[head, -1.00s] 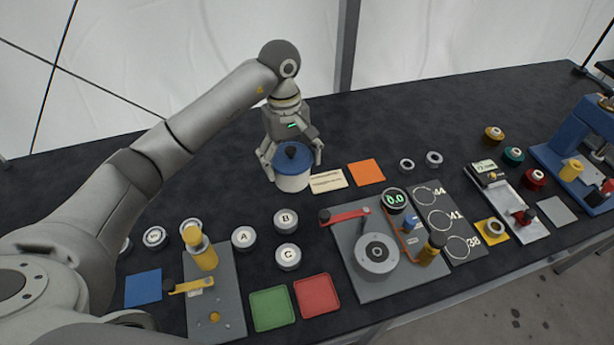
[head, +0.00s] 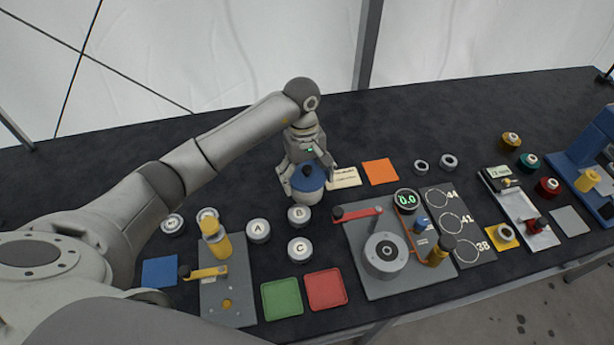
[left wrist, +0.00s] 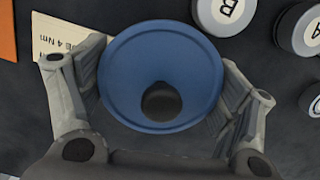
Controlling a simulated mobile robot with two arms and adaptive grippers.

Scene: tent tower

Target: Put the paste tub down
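The paste tub (head: 309,196) is white with a blue lid and a dark knob. In the head view it is upright at the middle of the table, just behind the B canister. My left gripper (head: 311,182) points down over it, with a finger on each side. In the left wrist view the blue lid (left wrist: 160,55) fills the space between the fingers, and the gripper is shut on the tub. The finger contact is partly hidden under the lid. I cannot tell whether the tub's base touches the table. My right gripper is not in view.
Canisters B (head: 299,215), A (head: 258,230) and C (head: 300,250) stand close in front. A cream card (head: 346,177) lies beside the tub, and an orange square (head: 380,171) is further right. A grey plate with a dial device (head: 385,254) is front right. Dark tabletop behind is clear.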

